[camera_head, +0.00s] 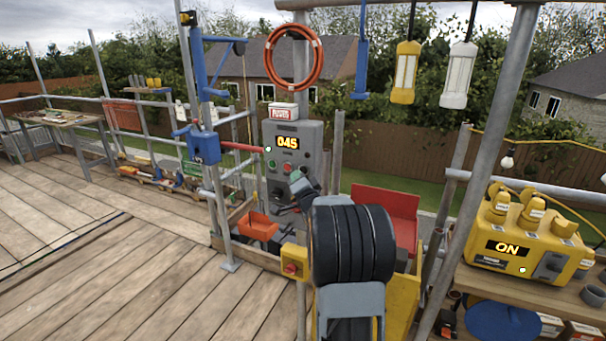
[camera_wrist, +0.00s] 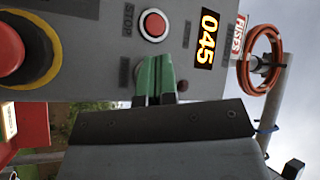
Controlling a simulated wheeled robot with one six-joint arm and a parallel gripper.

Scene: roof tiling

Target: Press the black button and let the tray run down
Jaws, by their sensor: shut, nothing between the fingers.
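In the wrist view the panel (camera_wrist: 100,50) appears turned sideways, with a red STOP button (camera_wrist: 153,25) in a pale ring. My gripper (camera_wrist: 154,82) is shut and empty, its green-and-dark fingers close to the panel face below the STOP button in that view. Whether they touch the panel cannot be told. A red tray-like part (camera_head: 388,207) shows to the right, partly behind my arm.
A yellow power box (camera_head: 535,245) reading "ON" stands right.

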